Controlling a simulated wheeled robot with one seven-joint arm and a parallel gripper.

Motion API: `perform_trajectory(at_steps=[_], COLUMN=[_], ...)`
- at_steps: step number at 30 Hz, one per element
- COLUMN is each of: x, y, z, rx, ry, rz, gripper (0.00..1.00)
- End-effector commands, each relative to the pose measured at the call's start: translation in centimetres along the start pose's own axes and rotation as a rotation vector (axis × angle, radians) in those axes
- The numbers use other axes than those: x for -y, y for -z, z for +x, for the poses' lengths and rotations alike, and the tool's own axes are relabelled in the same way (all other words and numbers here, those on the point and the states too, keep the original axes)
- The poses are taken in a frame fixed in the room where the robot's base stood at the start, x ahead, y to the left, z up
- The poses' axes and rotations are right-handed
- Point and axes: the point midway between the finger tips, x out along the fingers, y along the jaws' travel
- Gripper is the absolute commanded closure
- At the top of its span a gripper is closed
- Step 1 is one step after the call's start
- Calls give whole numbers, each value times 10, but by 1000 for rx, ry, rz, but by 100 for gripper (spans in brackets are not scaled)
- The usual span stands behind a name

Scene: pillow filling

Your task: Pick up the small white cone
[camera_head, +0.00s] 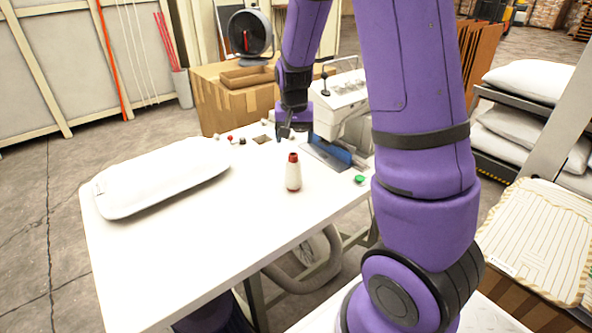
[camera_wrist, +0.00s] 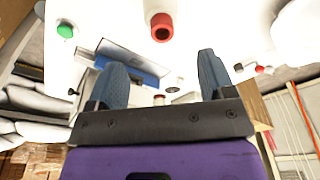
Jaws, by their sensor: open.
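The small white cone (camera_head: 293,178) stands upright on the white table, with a red top. In the wrist view its red top (camera_wrist: 161,27) shows near the upper edge, ahead of and between the fingers, with the white body partly cut off. My gripper (camera_head: 284,131) is above the far part of the table, behind the cone and apart from it. In the wrist view the two dark blue-grey fingers of my gripper (camera_wrist: 162,72) are spread wide with nothing held between them.
A white pillow (camera_head: 165,176) lies on the table (camera_head: 190,245) at left. A sewing machine (camera_head: 342,98) stands at the back right, with a blue plate by it. A green spool (camera_head: 359,179) is right of the cone. Several small items lie along the far edge. The front table is clear.

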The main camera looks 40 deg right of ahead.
Motion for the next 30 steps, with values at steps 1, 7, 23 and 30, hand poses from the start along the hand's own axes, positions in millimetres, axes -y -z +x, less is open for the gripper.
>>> perform_trajectory(at_steps=[1,7,23,30], x=[0,0,3,4], y=[-1,-1,-8,-8], z=[8,36,89,98], rx=[3,2,2,-1], ry=[-2,-1,-2,1], rz=[1,1,0,0], gripper=[25,25,25,25])
